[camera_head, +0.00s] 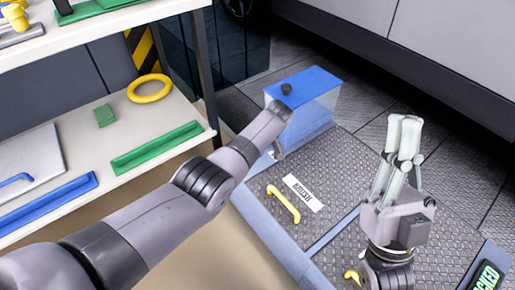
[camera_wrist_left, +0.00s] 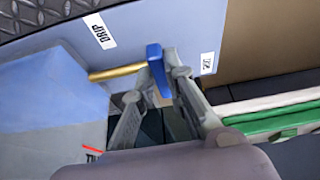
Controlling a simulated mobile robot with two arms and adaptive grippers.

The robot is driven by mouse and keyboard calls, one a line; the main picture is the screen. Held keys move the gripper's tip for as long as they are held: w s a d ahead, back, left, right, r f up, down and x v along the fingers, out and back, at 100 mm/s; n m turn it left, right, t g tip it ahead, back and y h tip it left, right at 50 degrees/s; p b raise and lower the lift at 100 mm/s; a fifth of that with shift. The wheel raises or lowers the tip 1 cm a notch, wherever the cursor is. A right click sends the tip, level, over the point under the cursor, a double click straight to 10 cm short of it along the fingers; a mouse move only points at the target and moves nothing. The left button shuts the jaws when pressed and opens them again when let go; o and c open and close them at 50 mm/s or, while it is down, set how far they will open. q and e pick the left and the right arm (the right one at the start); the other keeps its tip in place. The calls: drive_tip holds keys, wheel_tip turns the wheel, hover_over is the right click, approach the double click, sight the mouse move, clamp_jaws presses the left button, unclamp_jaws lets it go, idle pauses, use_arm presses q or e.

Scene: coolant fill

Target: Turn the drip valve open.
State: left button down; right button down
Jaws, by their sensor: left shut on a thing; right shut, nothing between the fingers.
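The drip valve shows in the left wrist view as a blue handle (camera_wrist_left: 157,68) on a brass stem (camera_wrist_left: 118,72), beside a panel with a white DRIP label (camera_wrist_left: 98,30). My left gripper (camera_wrist_left: 160,90) is shut on the blue handle, one finger on each side. In the head view my left arm reaches to the blue-topped tank (camera_head: 318,82), and its fingers and the valve are hidden there. My right gripper (camera_head: 403,122) is shut and empty, fingers pointing up, above the dark tread-plate floor at the right.
A shelf unit (camera_head: 70,130) at the left holds a yellow ring (camera_head: 149,88), a green block (camera_head: 104,115) and green and blue bars. A yellow handle (camera_head: 284,203) lies beside a white label (camera_head: 303,193) on the tread plate. A large grey body stands at the upper right.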

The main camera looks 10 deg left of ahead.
idle(0.4)
use_arm(q)
drive_tip(key=c, duration=1.6)
unclamp_jaws()
drive_tip(key=v, duration=1.2)
drive_tip(key=shift+w+a, duration=0.1)
